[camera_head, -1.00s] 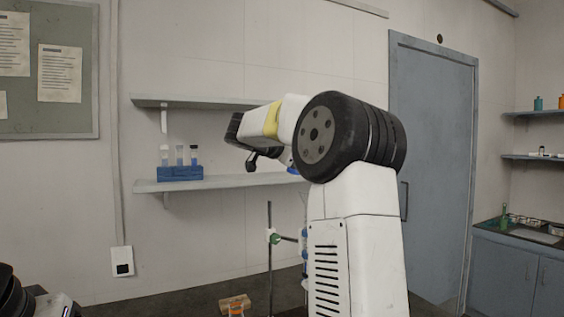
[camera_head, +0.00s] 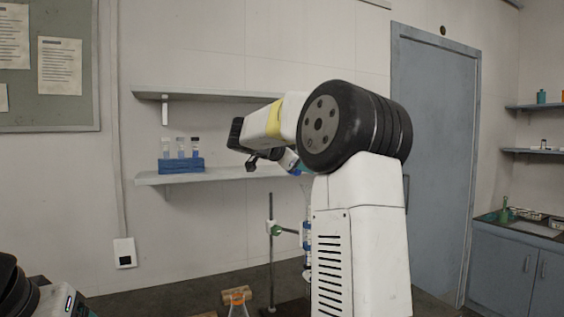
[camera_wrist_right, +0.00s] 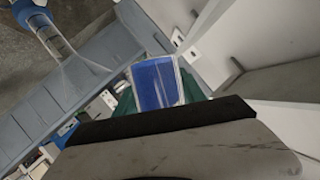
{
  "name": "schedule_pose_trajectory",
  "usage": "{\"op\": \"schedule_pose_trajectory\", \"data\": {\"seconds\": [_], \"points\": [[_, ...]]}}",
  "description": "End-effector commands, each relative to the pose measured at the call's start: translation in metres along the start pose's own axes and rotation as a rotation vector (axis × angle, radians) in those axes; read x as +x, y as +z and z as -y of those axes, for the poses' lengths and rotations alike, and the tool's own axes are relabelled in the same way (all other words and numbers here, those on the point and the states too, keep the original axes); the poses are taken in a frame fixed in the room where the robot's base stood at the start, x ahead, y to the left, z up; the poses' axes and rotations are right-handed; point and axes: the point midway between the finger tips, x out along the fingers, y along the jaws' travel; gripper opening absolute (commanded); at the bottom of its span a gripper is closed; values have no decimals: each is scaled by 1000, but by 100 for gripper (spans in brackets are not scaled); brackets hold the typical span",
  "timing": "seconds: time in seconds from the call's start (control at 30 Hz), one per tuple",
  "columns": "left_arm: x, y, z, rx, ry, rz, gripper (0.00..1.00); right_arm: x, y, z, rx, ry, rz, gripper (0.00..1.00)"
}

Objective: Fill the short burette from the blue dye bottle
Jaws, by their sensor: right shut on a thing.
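My right gripper (camera_head: 256,158) is raised in front of the wall shelf, its arm reaching in from the right. In the right wrist view its green-padded fingers (camera_wrist_right: 158,92) are shut on the blue dye bottle (camera_wrist_right: 156,82), a clear vessel with deep blue liquid. In the head view a small blue patch shows beneath the wrist, mostly hidden by the arm. A glass burette (camera_head: 307,236) stands below the gripper, partly hidden by my arm. My left gripper is not in view.
A stand rod with a green clamp (camera_head: 276,230) rises left of the burette. An orange-collared flask (camera_head: 238,300) sits at the front edge of view. A blue rack with several vials (camera_head: 181,166) is on the lower shelf (camera_head: 225,176). A grey door is behind.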

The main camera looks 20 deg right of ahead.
Motion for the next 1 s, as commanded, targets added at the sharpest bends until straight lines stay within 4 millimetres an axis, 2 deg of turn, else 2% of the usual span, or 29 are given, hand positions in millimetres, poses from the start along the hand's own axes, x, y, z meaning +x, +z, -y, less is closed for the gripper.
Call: {"op": "schedule_pose_trajectory", "data": {"seconds": [0.23, 1.0], "points": [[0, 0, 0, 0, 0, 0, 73, 2, 5, -1, 37, -15, 0, 0], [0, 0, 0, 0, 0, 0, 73, 5, 11, 16, 438, -182, 0, 0]]}}
